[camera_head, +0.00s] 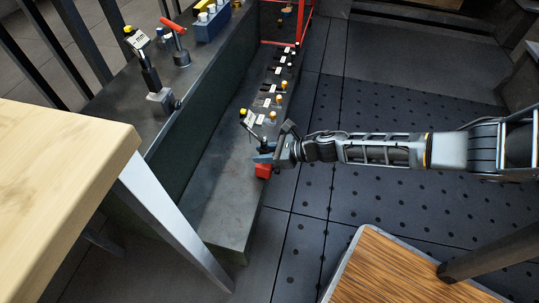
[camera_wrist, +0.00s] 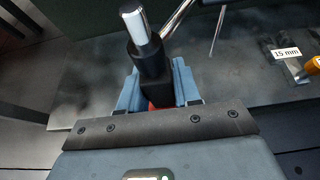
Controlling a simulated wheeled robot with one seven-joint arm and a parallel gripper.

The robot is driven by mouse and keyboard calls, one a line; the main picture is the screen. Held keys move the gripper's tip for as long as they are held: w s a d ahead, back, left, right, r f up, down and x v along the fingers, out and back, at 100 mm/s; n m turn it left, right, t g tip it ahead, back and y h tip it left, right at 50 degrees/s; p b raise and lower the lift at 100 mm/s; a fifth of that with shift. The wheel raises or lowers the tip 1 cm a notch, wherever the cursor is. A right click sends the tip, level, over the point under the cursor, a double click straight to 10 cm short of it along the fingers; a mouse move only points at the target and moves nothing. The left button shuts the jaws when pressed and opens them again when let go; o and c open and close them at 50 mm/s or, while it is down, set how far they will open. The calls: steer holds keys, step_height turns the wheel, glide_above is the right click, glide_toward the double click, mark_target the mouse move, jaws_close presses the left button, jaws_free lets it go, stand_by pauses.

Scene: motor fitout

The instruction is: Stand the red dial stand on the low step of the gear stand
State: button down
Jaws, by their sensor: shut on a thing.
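The red dial stand (camera_head: 263,171) is in my gripper, near the right edge of the low step (camera_head: 222,205) in the head view. Its red base shows below the fingers. A dark post, pale dial plate and yellow knob rise above them. My gripper (camera_head: 263,157) reaches in from the right and is shut on the post. In the wrist view the dark post (camera_wrist: 152,65) stands between the blue fingers (camera_wrist: 156,92), with a little red base behind. The gear stand (camera_head: 205,105) is a long dark two-level bench. I cannot tell whether the base touches the step.
Several labelled posts with yellow knobs (camera_head: 273,88) line the far low step. A "15 mm" label (camera_wrist: 286,53) shows at right in the wrist view. The upper level holds another dial stand (camera_head: 152,80), a red-handled tool (camera_head: 178,43) and a blue block (camera_head: 211,24). The near low step is bare.

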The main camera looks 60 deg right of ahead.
mark_target(268, 152)
steer(key=shift+w+a+f+b, duration=0.1)
steer(key=shift+w+a+b, duration=0.2)
steer(key=shift+w, duration=0.45)
steer(key=shift+w+a+f+b, duration=0.1)
steer(key=shift+w+a+b, duration=0.2)
steer(key=shift+w, duration=0.4)
steer(key=shift+w+a+f+b, duration=0.1)
steer(key=shift+w+a+b, duration=0.2)
steer(key=shift+w, duration=0.45)
steer(key=shift+d, duration=0.1)
steer(key=shift+f+b, duration=0.35)
steer(key=shift+b, duration=0.45)
stand_by(0.4)
steer(key=c, duration=0.7)
jaws_free()
steer(key=shift+s, duration=0.15)
steer(key=shift+p+v, duration=1.3)
steer(key=shift+v, duration=2.5)
